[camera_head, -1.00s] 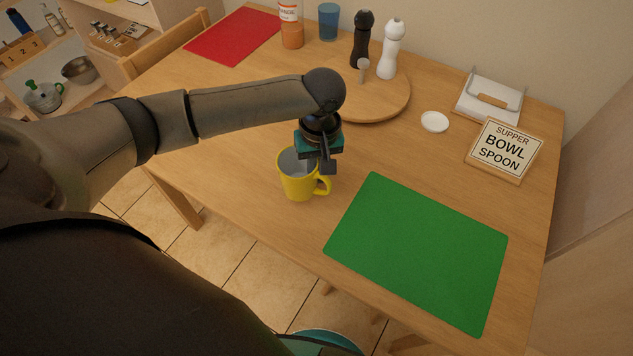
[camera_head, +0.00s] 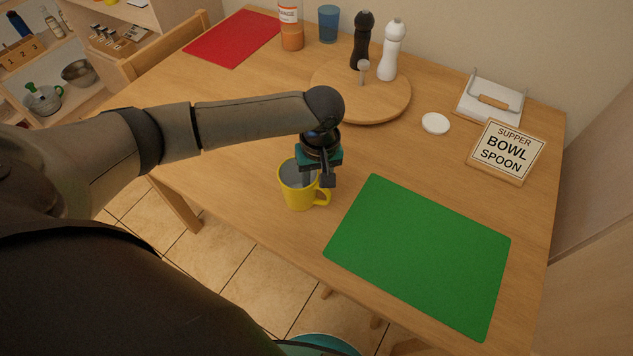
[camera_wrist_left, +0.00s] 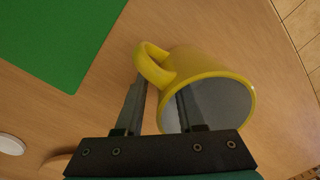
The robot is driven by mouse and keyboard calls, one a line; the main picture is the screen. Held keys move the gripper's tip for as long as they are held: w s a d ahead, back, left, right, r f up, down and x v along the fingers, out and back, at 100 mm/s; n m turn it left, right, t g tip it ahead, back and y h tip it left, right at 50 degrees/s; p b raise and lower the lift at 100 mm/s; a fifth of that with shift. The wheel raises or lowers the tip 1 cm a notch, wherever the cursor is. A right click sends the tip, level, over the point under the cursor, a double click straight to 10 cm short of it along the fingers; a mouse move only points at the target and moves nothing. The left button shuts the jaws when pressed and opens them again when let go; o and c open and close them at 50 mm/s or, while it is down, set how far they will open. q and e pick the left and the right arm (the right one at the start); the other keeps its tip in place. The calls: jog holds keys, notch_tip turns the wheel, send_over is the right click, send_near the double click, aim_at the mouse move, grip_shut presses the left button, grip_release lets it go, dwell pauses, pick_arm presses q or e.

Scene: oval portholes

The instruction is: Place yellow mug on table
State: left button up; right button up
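The yellow mug (camera_head: 298,192) is upright at the table's (camera_head: 240,190) near edge, left of the green mat, with its handle to the right. I cannot tell whether its base touches the table. My left gripper (camera_head: 318,180) points down over its handle side. In the left wrist view, one finger of the left gripper (camera_wrist_left: 160,95) reaches inside the grey mouth of the yellow mug (camera_wrist_left: 210,68) and the other is outside by the handle. The gripper appears shut on the mug's wall and handle; the exact contact is hidden. My right gripper is out of view.
A green mat (camera_head: 420,250) lies right of the mug. A round board (camera_head: 370,100) with two mills, a white dish (camera_head: 435,123), a sign (camera_head: 505,152) and a napkin holder (camera_head: 490,100) stand farther back. A red mat (camera_head: 232,38) lies far left.

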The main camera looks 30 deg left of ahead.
pick_arm(q)
jog(key=shift+r, duration=0.15)
notch_tip(320, 180, up, 12)
jog(key=p, duration=0.4)
jog(key=shift+w+d, duration=0.15)
jog(key=shift+d, duration=0.05)
